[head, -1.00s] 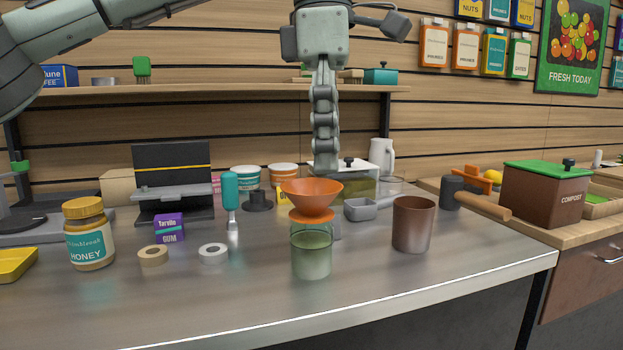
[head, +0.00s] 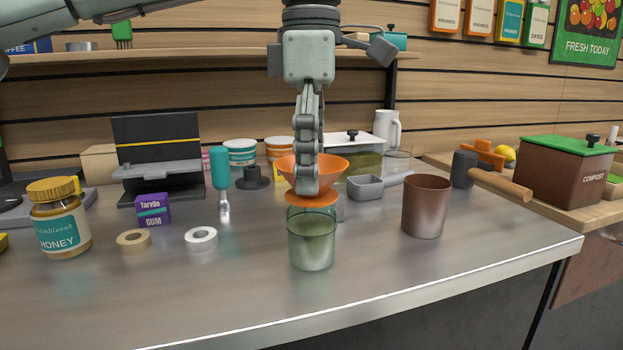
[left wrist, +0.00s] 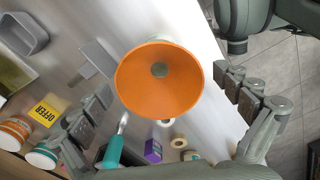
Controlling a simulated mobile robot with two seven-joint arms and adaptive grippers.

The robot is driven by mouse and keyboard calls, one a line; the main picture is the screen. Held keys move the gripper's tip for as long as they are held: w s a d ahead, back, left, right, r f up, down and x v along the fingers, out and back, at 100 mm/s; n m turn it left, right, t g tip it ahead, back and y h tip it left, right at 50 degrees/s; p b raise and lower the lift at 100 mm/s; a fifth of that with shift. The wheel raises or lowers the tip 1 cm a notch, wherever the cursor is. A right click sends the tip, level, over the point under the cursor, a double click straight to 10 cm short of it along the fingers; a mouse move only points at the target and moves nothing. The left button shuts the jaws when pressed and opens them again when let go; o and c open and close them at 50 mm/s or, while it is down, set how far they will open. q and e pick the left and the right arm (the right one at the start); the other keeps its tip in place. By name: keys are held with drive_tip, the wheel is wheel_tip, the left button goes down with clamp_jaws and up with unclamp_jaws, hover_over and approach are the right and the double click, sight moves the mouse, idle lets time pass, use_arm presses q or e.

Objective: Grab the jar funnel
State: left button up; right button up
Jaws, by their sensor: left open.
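The orange jar funnel (head: 333,169) sits upright in the mouth of a greenish glass jar (head: 312,243) on the metal counter. My left gripper (head: 306,186) points straight down over the funnel, and its fingers overlap the funnel's near side in the head view. In the left wrist view the funnel (left wrist: 150,100) lies between the spread fingers of my open left gripper (left wrist: 170,106), with a gap on each side. The jar is mostly hidden under the funnel there. My right gripper does not show.
A brown cup (head: 425,207) and a grey scoop (head: 366,187) stand right of the jar. Left are tape rolls (head: 201,239), a teal-handled tool (head: 220,170), a purple gum box (head: 152,210) and a honey jar (head: 60,225). The counter's front is clear.

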use_arm(q)
drive_tip(key=shift+c, duration=0.6)
drive_tip(key=c, duration=1.1)
